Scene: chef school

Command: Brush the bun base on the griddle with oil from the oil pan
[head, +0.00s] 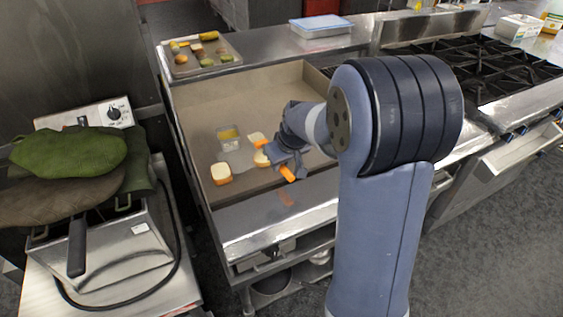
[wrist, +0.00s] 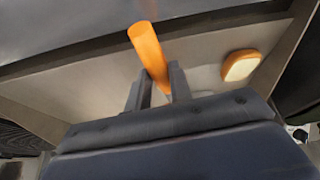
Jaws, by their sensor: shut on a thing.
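My gripper (head: 287,163) is shut on an orange-handled brush (head: 287,173) low over the griddle (head: 200,100). In the wrist view, the brush handle (wrist: 147,45) stands between the two fingers of my gripper (wrist: 157,85). The brush's bristle end cannot be made out. A bun piece with a pale cut face and orange-brown rim (head: 221,173) lies at the griddle's front left. Another pale piece (head: 257,139) lies further back, and one more (head: 262,158) is partly hidden by my gripper. The small oil pan (head: 229,138) holds yellow liquid, left of my gripper. A bun piece (wrist: 240,65) shows in the wrist view.
A tray of food pieces (head: 201,57) stands on the ledge behind the griddle. A blue-and-white box (head: 320,26) is right of it. A burner range (head: 480,70) is at the right. A fryer (head: 110,250) with green cloth-like items stands at the left. The back griddle surface is clear.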

